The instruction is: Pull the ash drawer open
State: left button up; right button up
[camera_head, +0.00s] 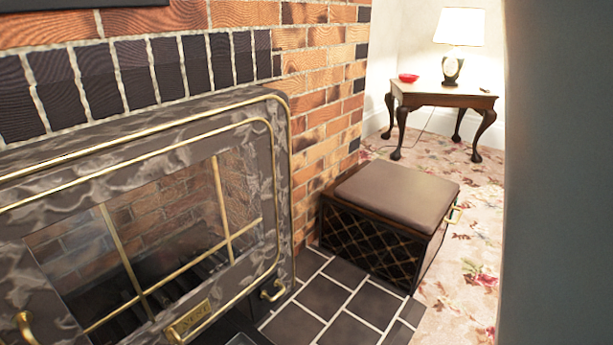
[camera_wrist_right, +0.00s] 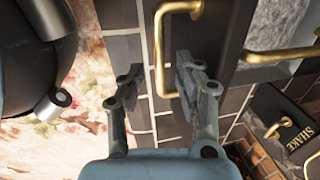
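A dark panel that looks like the ash drawer front (camera_wrist_right: 226,40) shows in the right wrist view, with a U-shaped brass handle (camera_wrist_right: 159,50) standing out from it. My right gripper (camera_wrist_right: 156,72) is open. Its two fingers are apart, one on each side of the handle's long bar, with visible gaps between. I cannot tell the exact depth of the fingers relative to the bar, or whether the drawer is fully closed. In the head view the stove's glass door (camera_head: 150,235) is seen, but the drawer handle is not. My left gripper is not in view.
A brass latch (camera_head: 272,291) and a brass plate (camera_head: 190,320) are on the stove front. A plate reading SHAKE (camera_wrist_right: 288,137) is beside the drawer. A padded box (camera_head: 390,205) stands right of the tiled hearth (camera_head: 335,300). A lamp table (camera_head: 445,98) is farther back.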

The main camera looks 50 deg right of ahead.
notch_tip(320, 180, up, 12)
jog(key=s, duration=0.2)
jog(key=shift+s+f, duration=0.15)
jog(key=shift+s, duration=0.05)
jog(key=shift+a, duration=0.1)
dwell(0.5)
